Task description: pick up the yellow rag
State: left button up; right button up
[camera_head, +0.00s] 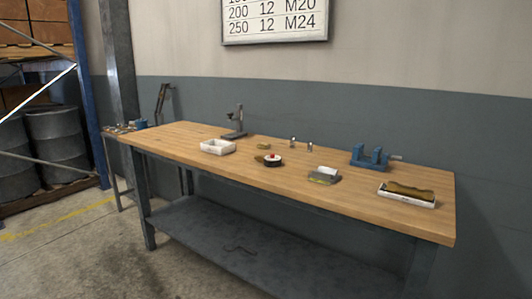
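Several small yellowish things lie on the wooden workbench (300,190), and I cannot tell for sure which is the yellow rag. A flat yellow-green piece (320,179) lies right of the middle, with a small white block (327,171) on or against it. A brownish-yellow lump (410,191) lies in a shallow white tray (407,201) at the right end. A small yellowish item (263,146) lies near the middle back. Neither of my grippers is in view.
A white box (217,147), a dark round dish (272,160) with something red, a dark stand (235,124) and a blue vise (370,157) stand on the bench. A lower shelf (220,240) runs beneath. Drums (57,142) stand at left. Floor at front left is clear.

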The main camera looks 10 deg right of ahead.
aim_at(264, 145)
jog(key=i+j, duration=0.25)
jog(key=i, duration=0.2)
jog(key=i+j+u, duration=0.1)
jog(key=i+j, duration=0.2)
jog(key=i, duration=0.2)
